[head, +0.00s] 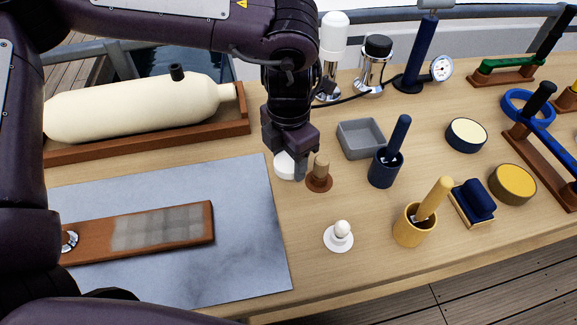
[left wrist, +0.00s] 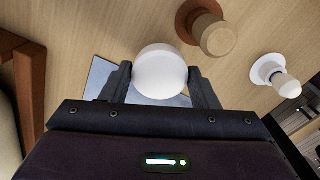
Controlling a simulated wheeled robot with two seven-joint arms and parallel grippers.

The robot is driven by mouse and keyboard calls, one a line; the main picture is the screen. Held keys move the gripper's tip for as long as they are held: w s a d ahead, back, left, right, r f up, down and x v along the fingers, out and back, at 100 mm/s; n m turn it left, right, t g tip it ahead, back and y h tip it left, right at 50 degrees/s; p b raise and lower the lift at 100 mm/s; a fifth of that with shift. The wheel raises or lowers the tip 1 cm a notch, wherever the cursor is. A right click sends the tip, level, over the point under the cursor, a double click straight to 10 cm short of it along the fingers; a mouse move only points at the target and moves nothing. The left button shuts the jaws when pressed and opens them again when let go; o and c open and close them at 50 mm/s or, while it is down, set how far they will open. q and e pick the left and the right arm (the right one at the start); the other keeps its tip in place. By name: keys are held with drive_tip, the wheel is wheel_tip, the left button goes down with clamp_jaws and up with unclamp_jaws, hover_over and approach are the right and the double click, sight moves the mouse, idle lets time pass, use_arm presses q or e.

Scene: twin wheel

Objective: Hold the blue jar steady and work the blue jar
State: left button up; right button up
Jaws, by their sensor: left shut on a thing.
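The blue jar (head: 384,172) is a dark navy cup with a navy handle standing out of it, upright on the table right of my left arm. My left gripper (head: 288,158) is pointed down left of the blue jar and apart from it. It is shut on a white round object (head: 284,166), held between its two fingers. The white object shows as a smooth round top in the left wrist view (left wrist: 160,72), where the left gripper (left wrist: 161,80) has a finger on each side of it. My right gripper is not in view.
A brown wooden peg (head: 320,174) stands close right of the left gripper. A grey tray (head: 361,139), a white knob piece (head: 339,236) and a yellow cup (head: 413,228) are near the blue jar. A grey mat (head: 240,240) with a wooden board (head: 90,243) lies at left.

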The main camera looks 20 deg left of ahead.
sight(289, 160)
use_arm(q)
drive_tip(key=shift+f, duration=1.7)
drive_tip(key=shift+s+f, duration=0.1)
drive_tip(key=shift+f, duration=0.1)
drive_tip(key=o, duration=1.1)
drive_tip(key=shift+r, duration=0.1)
wheel_tip(289, 160, up, 12)
drive_tip(key=shift+r, duration=0.15)
